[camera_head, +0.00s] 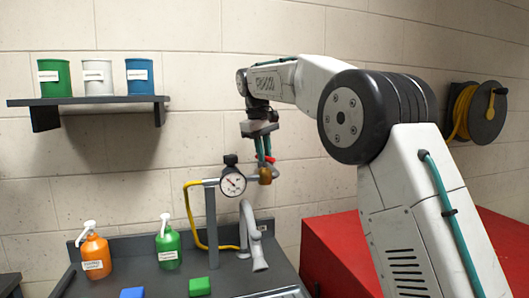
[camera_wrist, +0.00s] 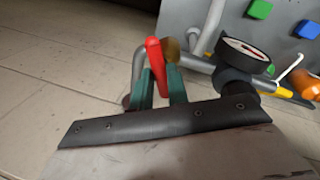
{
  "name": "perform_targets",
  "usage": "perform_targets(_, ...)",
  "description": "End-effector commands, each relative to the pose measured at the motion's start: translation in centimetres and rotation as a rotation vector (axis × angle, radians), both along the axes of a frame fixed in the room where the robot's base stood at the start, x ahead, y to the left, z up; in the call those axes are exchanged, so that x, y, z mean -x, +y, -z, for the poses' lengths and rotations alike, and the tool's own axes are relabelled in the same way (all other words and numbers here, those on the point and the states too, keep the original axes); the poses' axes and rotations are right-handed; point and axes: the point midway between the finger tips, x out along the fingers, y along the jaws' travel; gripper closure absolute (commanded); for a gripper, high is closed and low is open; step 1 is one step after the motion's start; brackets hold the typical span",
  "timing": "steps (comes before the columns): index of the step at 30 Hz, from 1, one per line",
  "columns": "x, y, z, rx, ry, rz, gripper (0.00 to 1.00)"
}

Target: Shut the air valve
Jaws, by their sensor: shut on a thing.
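The air valve shows as a brass body (camera_head: 265,177) at the right end of a grey pipe, beside the pressure gauge (camera_head: 232,182). Its red lever (camera_wrist: 154,55) stands between the two green fingers of my gripper (camera_wrist: 161,80) in the wrist view. My gripper (camera_head: 263,153) points down from above and is shut on the lever. Only a little red shows at the fingertips in the head view. The brass body (camera_wrist: 172,48) shows partly behind the lever in the wrist view; the fingers hide part of it.
The gauge (camera_wrist: 243,55) stands close beside the fingers. A yellow hose (camera_head: 191,215) and a grey tap (camera_head: 248,232) are below. Orange (camera_head: 95,257) and green (camera_head: 168,247) bottles and green (camera_head: 199,286) and blue blocks stand on the bench. A red cabinet (camera_head: 335,255) is right.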

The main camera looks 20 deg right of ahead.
Motion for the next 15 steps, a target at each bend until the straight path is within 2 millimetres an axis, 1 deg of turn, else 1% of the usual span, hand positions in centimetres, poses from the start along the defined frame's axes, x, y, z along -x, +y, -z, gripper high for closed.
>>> perform_targets(6,-0.14,0.06,-0.08,0.000,-0.003,0.188,1.00)
perform_targets(15,-0.22,0.09,-0.10,-0.001,-0.003,0.379,1.00)
